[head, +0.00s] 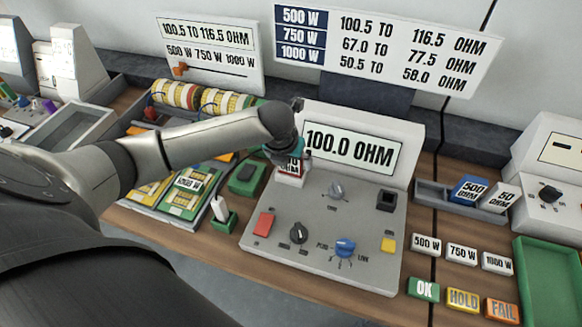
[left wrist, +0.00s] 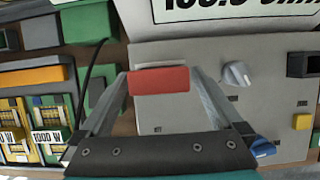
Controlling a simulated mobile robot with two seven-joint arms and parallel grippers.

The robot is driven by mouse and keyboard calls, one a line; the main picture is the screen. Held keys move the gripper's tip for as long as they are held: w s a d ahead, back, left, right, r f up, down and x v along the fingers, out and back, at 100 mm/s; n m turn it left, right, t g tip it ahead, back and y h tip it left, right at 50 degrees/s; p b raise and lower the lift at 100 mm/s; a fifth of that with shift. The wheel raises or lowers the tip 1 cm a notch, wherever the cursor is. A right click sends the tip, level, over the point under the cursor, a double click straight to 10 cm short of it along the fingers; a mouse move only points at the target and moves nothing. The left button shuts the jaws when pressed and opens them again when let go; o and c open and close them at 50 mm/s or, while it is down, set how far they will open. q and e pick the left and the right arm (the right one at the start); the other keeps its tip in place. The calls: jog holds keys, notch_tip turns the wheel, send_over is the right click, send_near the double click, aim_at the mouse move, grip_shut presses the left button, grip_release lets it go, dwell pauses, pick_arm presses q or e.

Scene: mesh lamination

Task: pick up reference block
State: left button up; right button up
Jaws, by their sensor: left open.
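A small white block with a red top and a printed label (head: 291,172) sits at the back left of the grey test station (head: 318,205), below its display. It appears to be the reference block. In the left wrist view its red top (left wrist: 158,80) lies between my two fingers. My left gripper (head: 287,157) is over the block from above, open, with a finger on each side; whether either finger touches it I cannot tell. The gripper hides part of the block in the head view. My right gripper is not in view.
The 100.0 OHM display (head: 352,147) rises just behind the block. A knob (left wrist: 236,74) stands close to its right. A grey tray (head: 432,192) with 500 and 50 blocks and a green tray (head: 545,285) are at the right. Meshed boards lie left.

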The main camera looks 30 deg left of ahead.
pick_arm(q)
jog(key=shift+x, duration=0.9)
jog(key=c, duration=1.5)
jog(key=shift+r, duration=0.1)
grip_shut()
